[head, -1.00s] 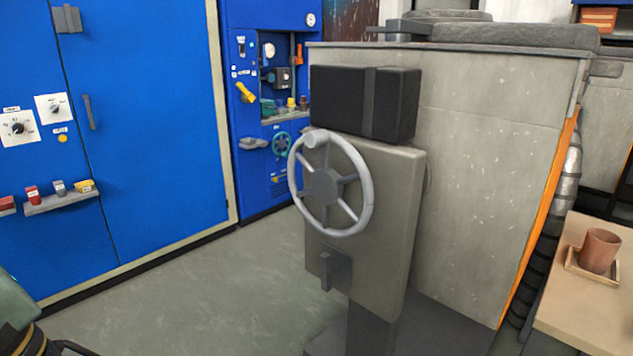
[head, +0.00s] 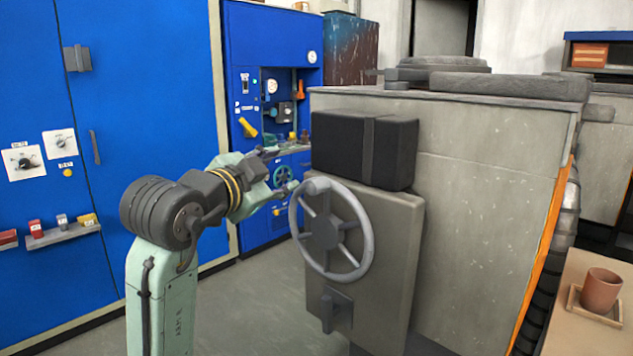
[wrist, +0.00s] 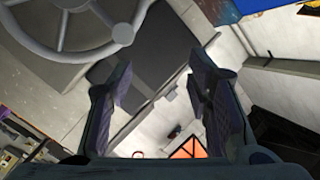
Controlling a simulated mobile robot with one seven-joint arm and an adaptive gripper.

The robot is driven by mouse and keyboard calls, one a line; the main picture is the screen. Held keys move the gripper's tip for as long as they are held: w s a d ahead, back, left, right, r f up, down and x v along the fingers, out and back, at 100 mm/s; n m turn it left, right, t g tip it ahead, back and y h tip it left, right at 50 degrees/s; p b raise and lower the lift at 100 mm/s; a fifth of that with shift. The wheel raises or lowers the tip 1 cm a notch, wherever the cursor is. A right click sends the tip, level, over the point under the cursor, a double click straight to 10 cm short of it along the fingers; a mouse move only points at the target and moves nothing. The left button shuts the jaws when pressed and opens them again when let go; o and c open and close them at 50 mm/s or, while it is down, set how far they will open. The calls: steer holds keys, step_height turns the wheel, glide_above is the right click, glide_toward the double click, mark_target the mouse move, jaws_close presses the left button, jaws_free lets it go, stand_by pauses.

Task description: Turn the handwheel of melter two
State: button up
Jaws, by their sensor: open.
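The handwheel (head: 325,233) is a grey spoked wheel on the front of a grey panel, with a knob (head: 317,186) at its upper rim. In the wrist view the handwheel (wrist: 62,22) is at upper left, with its knob (wrist: 123,33) near the fingers. My gripper (head: 281,170) is just left of the wheel's upper rim in the head view. My gripper (wrist: 163,88) is open, with nothing between its fingers in the wrist view. It appears apart from the wheel. No label naming the melter is readable.
A black box (head: 345,150) sits above the wheel, and a dark lever (head: 332,308) is below it. The big grey furnace body (head: 490,200) stands behind. A blue cabinet (head: 160,100) is at left. A table (head: 570,335) with a brown cup (head: 601,291) is at right.

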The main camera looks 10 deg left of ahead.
mark_target(312, 186)
steer(key=w+d+f, duration=0.2)
steer(key=w, duration=0.1)
steer(key=w+d+f+m+g+p, duration=0.1)
steer(key=w, duration=0.2)
steer(key=w+d+f+g+p, duration=0.1)
steer(key=w+d+f, duration=0.1)
steer(key=w, duration=0.2)
steer(key=shift+d+f+m+h, duration=0.3)
steer(key=shift+d+f, duration=0.05)
jaws_close()
stand_by(0.3)
